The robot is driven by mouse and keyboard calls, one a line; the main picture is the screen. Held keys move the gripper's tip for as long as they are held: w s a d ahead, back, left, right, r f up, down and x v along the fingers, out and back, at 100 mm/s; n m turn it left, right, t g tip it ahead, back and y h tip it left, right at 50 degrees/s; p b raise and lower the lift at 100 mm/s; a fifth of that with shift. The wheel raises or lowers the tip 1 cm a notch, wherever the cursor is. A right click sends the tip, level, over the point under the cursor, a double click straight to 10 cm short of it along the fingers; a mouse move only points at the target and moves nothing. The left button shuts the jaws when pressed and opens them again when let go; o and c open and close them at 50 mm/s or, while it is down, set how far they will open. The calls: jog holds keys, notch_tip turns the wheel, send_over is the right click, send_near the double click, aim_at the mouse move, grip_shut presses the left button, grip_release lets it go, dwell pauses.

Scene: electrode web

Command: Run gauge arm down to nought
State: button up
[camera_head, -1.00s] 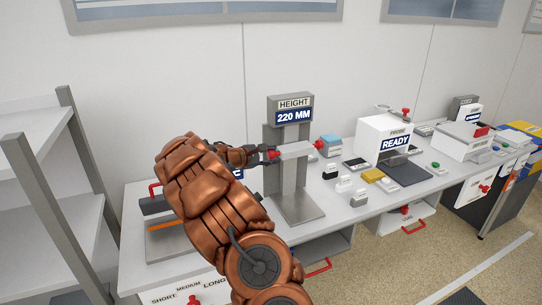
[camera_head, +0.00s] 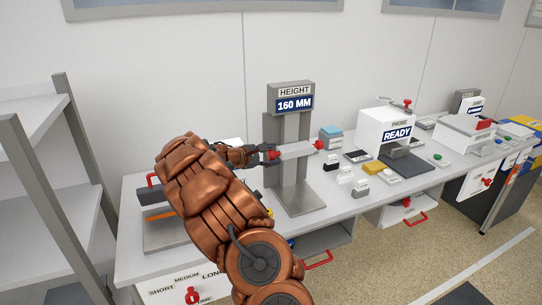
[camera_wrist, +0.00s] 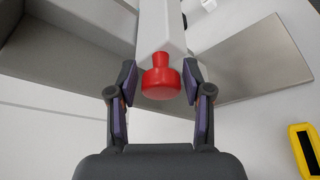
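The height gauge (camera_head: 293,92) is a grey post on a flat plate (camera_head: 302,205), and its display (camera_head: 293,104) reads 160 MM. A pale gauge arm (camera_head: 296,149) sticks out across the post at mid height, with a red knob at each end. My gripper (camera_head: 268,154) is at the left red knob (camera_head: 273,154). In the wrist view, the fingertips (camera_wrist: 160,75) close in on both sides of this red knob (camera_wrist: 160,84), which hangs at the end of the gauge arm (camera_wrist: 159,30). The arm is well above the plate.
A probe stand (camera_head: 386,128) reading READY and several small blocks stand right of the gauge. A grey shelf rack (camera_head: 88,160) is at the left. My arm covers the bench left of the gauge. A yellow-edged item (camera_wrist: 304,150) shows in the wrist view.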

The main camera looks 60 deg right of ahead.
jog(key=shift+o, duration=0.7)
jog(key=v, duration=1.2)
